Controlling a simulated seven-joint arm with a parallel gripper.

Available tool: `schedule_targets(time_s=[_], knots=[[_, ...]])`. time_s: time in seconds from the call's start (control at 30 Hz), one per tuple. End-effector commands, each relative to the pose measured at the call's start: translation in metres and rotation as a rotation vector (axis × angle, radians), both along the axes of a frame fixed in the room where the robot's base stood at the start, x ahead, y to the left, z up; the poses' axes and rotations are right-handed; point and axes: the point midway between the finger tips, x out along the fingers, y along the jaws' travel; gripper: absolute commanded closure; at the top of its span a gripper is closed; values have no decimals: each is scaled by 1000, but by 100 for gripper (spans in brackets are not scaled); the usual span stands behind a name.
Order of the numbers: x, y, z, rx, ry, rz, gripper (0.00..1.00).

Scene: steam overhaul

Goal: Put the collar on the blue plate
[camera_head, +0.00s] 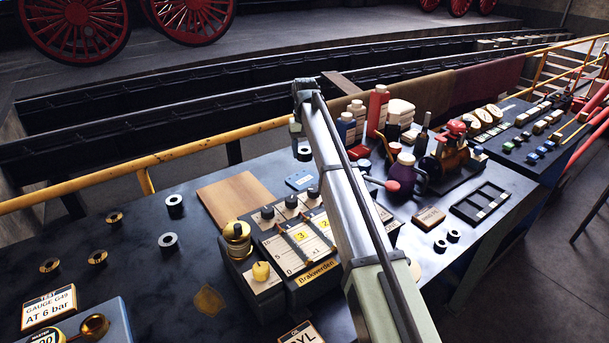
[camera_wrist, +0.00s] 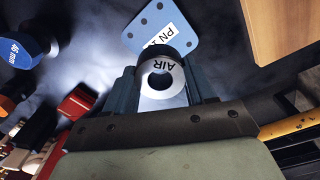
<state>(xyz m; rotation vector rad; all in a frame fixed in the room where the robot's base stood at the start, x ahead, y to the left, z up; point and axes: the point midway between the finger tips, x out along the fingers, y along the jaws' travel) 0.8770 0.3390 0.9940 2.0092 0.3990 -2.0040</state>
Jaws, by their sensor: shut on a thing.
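My gripper (camera_head: 298,138) is shut on a dark collar (camera_head: 305,154). In the wrist view the collar (camera_wrist: 161,82) shows a bright ring face, a round hole and the label "AIR", between the fingers of my gripper (camera_wrist: 163,88). The blue plate (camera_head: 299,180) lies flat on the dark bench, with small holes and a white label. In the wrist view the plate (camera_wrist: 150,22) is just beyond the collar, which hides part of its label. In the head view the collar appears above and behind the plate, apart from it.
A wooden board (camera_head: 236,197) lies left of the plate. A box with knobs and sliders (camera_head: 294,243) stands in front. Bottles (camera_head: 377,112) and a red-brown valve (camera_head: 450,150) stand to the right. Two loose collars (camera_head: 168,242) (camera_head: 175,205) lie on the left. A yellow rail (camera_head: 200,146) runs behind.

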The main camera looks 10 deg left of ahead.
Motion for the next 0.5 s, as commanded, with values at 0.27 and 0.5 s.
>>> schedule_targets(time_s=[0.27,0.5], knots=[[-1,0,-43,-1,2,1,96],[-1,0,-58,0,0,1,96]])
